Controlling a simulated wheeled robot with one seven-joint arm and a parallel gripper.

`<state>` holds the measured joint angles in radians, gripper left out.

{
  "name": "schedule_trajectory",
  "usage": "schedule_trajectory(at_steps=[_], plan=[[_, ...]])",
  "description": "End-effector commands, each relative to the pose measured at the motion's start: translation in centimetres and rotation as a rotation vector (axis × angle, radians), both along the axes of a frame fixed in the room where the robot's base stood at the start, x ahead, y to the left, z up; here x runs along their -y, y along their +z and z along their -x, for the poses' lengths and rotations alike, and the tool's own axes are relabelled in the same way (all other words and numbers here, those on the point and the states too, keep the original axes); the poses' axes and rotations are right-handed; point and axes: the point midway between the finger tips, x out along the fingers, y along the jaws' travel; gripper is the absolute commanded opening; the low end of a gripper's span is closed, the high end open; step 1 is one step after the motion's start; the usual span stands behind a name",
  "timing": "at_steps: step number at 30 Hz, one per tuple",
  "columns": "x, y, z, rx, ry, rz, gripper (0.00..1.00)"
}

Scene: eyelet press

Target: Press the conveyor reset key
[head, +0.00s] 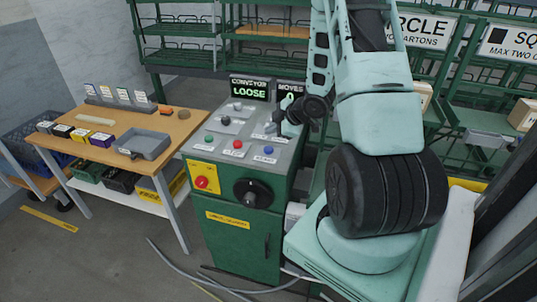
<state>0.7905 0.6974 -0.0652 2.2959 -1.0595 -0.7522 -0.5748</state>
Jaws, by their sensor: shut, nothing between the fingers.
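A green control console (225,235) with a grey sloped top stands in the middle of the head view. A row of a green button (209,138), a red button (238,144) and a blue button (268,150) runs along the near part of its top. Small labels lie below them, too small to read surely, so I cannot tell which is the reset key. A display (249,89) behind reads "CONVEYOR LOOSE". My gripper (281,129) is shut and empty over the right rear of the panel, behind the blue button. I cannot tell whether its tips touch the panel.
The console front has a red mushroom button (202,182) and a black rotary knob (252,193). A second display (291,88) reads "MOVES", partly covered by my arm. A wooden table (180,128) with a grey tray (144,144) stands left. Green racks are behind; cables lie on the floor.

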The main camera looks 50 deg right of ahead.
Motion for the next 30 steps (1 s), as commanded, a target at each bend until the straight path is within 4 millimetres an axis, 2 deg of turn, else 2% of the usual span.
schedule_trajectory(at_steps=[1, 3, 9, 30], plan=[[0.0, -1.4, 0.0, 0.000, -0.001, -0.001, 0.00], [0.0, -2.4, 0.0, 0.000, -0.001, -0.001, 0.00], [0.0, -4.1, 0.0, 0.000, -0.001, -0.001, 0.00], [0.0, -4.2, 0.0, 0.000, 0.000, 0.000, 0.00]])
